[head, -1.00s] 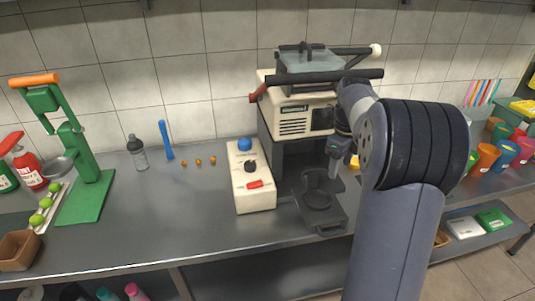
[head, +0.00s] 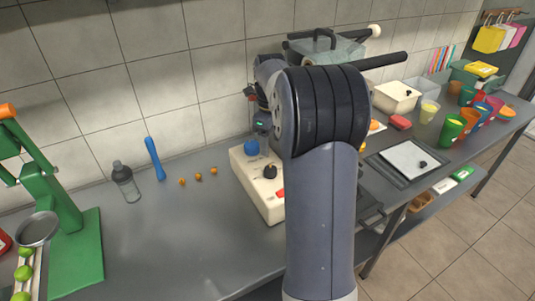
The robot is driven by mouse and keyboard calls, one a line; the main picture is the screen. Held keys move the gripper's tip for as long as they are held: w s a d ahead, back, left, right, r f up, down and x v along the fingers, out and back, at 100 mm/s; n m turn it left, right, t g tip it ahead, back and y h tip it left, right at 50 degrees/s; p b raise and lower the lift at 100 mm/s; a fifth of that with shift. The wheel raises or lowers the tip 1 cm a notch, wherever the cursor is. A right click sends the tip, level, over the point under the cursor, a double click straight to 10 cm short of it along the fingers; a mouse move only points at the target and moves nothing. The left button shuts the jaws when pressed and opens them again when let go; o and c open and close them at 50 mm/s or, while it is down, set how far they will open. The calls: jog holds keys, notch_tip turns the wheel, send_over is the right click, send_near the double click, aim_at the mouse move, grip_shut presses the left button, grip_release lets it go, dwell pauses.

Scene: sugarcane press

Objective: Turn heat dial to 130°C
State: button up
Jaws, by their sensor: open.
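A cream control box (head: 250,192) lies on the steel counter, left of my arm. It carries a blue knob (head: 252,147), a black dial (head: 270,171) with a pointer, and a red switch (head: 281,193) partly hidden by my arm. The dial's scale marks are too small to read. My gripper (head: 262,128) is open and empty, just behind and above the box near the blue knob, apart from the black dial in the picture. Its fingertips are small and hard to make out.
The press (head: 325,47) stands behind my arm, mostly hidden. A green hand juicer (head: 75,250) stands far left. Cups (head: 452,130) and a tray (head: 408,160) are at right.

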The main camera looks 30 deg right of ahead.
aim_at(271, 169)
notch_tip(271, 169, down, 10)
jog(key=shift+d+f, duration=0.1)
jog(key=shift+f, duration=0.15)
jog(key=shift+c, duration=0.5)
jog(key=c, duration=0.9)
